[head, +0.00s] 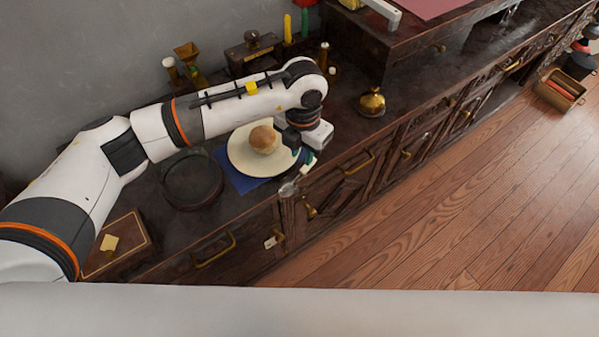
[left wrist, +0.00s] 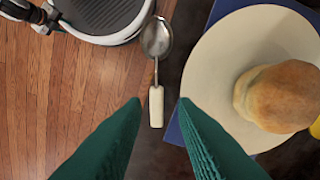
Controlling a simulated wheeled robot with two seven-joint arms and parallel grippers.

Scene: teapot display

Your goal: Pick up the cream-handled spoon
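The cream-handled spoon (left wrist: 156,104) lies between the fingertips of my left gripper (left wrist: 159,101) in the left wrist view. Its metal bowl points away from the gripper, toward the top of the picture. My left gripper is open, with one green finger on each side of the handle end; I cannot tell whether either touches it. In the head view the left gripper (head: 310,160) is over the front edge of the counter, beside the plate. The spoon's bowl (head: 288,189) shows there at the edge, and the gripper partly hides the handle. My right gripper is not in view.
A cream plate (head: 239,157) with a bread roll (head: 263,139) sits on a blue cloth (head: 232,176), close beside the spoon. A dark round pan (head: 192,182) stands left of it. A brass bell-like object (head: 372,103) is to the right. The wooden floor is open in front.

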